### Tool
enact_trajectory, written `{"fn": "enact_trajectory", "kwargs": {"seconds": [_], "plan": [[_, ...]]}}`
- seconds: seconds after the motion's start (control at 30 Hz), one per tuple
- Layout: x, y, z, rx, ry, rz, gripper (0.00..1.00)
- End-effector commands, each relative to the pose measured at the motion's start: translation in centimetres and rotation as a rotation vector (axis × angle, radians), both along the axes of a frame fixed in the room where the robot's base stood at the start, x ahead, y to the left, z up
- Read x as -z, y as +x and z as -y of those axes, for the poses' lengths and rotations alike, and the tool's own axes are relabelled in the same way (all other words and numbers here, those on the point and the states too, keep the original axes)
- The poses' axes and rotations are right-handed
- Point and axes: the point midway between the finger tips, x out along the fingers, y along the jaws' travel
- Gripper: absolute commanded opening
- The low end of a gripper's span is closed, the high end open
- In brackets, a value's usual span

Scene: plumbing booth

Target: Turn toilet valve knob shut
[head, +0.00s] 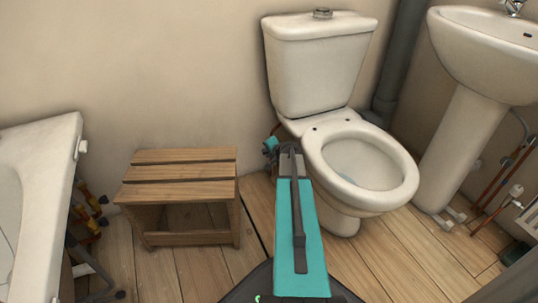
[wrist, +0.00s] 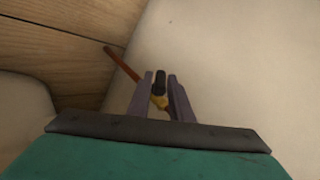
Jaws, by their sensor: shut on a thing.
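The toilet (head: 340,150) stands against the back wall with its seat ring down and no lid over the bowl. In the wrist view, the small black valve knob (wrist: 160,80) sits between the two grey fingers of my gripper (wrist: 162,88), which is shut on it. The brass valve body (wrist: 160,102) shows just below the knob, and a copper pipe (wrist: 122,63) runs from it to the upper left. In the head view my gripper (head: 269,154) is low at the left side of the toilet. The knob cannot be made out there.
A slatted wooden stool (head: 183,175) stands left of my arm, with a white bath (head: 60,150) further left. A pedestal basin (head: 460,120) and a dark waste pipe (head: 398,60) are right of the toilet. Plank floor (head: 200,265) is clear in front of the stool.

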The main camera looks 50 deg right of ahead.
Motion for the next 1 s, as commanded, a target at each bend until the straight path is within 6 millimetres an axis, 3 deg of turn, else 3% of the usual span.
{"fn": "enact_trajectory", "kwargs": {"seconds": [0.27,0.3,0.37,0.77,1.0], "plan": [[0.1,-0.6,0.7,0.012,-0.009,-0.004,0.00],[0.1,-0.6,0.7,0.012,-0.008,-0.003,0.26],[0.1,-0.5,0.7,0.013,-0.009,-0.003,0.32],[-0.3,-0.3,0.4,0.007,-0.004,-0.001,0.32],[-1.7,-0.5,0.4,0.007,-0.004,-0.002,0.32]]}}
